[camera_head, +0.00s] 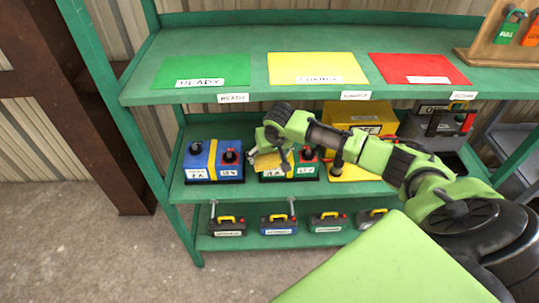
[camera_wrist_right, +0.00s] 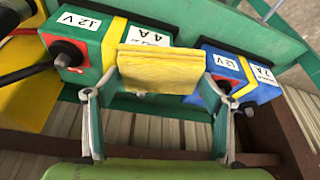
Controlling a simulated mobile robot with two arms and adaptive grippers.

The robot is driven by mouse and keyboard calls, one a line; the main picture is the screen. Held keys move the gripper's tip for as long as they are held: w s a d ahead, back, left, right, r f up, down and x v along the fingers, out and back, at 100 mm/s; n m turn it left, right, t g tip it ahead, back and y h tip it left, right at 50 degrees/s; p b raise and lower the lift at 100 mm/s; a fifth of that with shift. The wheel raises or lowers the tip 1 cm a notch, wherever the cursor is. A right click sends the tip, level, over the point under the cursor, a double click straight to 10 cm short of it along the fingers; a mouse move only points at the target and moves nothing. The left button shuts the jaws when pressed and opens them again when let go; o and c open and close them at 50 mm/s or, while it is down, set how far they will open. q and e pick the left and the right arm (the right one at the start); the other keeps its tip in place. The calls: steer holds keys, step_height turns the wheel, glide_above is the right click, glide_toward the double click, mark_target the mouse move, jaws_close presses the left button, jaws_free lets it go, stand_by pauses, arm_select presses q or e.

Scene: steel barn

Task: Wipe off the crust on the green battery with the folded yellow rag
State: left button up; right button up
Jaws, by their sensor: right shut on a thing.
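The green battery (camera_head: 304,160) stands on the middle shelf, with 4 A and 12 V labels and a yellow part. It also shows in the wrist view (camera_wrist_right: 88,38), where a dark terminal is at its left. My right gripper (camera_head: 268,158) is shut on the folded yellow rag (camera_wrist_right: 160,70), which spans both fingers. The rag is held at the battery's 4 A end, covering part of it. I cannot tell whether it touches. No crust can be made out; that part of the top is hidden by rag and gripper. My left gripper is not in view.
A blue battery (camera_head: 200,160) stands close left of the green one. A yellow unit (camera_head: 352,116) and a dark grey one (camera_head: 428,130) stand to the right. The upper shelf (camera_head: 145,75) with coloured mats is above. Several small toolbox-like cases (camera_head: 278,225) sit below.

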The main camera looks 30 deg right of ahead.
steer(key=shift+f+b, duration=0.35)
steer(key=shift+f, duration=0.7)
steer(key=shift+s+d+r+p, duration=0.15)
steer(key=shift+s+d+p, duration=0.35)
steer(key=shift+d+p, duration=0.25)
steer(key=shift+s+d+p, duration=0.6)
steer(key=shift+d+p, duration=0.05)
steer(key=shift+d, duration=0.25)
steer(key=shift+w+a, duration=0.55)
steer(key=shift+a, duration=0.3)
steer(key=shift+w+a, duration=0.5)
steer(key=shift+a, duration=0.35)
steer(key=shift+s+d+p, duration=0.5)
steer(key=shift+d+p, duration=0.2)
steer(key=shift+p, duration=0.15)
steer(key=shift+s+d+f+p, duration=0.2)
steer(key=shift+s+d+p, duration=0.4)
steer(key=shift+d, duration=0.4)
steer(key=shift+w+a, duration=0.55)
steer(key=shift+a, duration=0.3)
steer(key=shift+w+a, duration=0.5)
steer(key=shift+a, duration=0.35)
